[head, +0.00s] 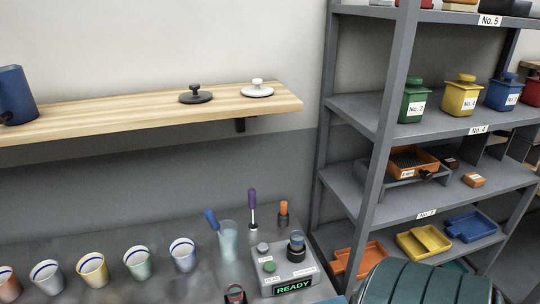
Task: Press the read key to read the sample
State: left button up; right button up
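The grey reader box (289,275) sits on the grey bench at the bottom middle of the head view. Its lit display (293,288) shows READY in green letters. A green key (270,267) and a grey key (263,248) are on its top at the left; the small lettering beside them is too small to read surely. A dark cylinder with a blue band (296,243) stands on the box's top at the back right. Nothing touches the keys. Neither of my grippers shows in this view.
Several cups (182,256) line the left. A dark item (235,294) is in front. A green ribbed object (430,285) and shelves (385,150) are right.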

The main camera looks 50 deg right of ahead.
aim_at(269, 267)
jog(key=l+z, duration=0.15)
jog(key=z, duration=1.55)
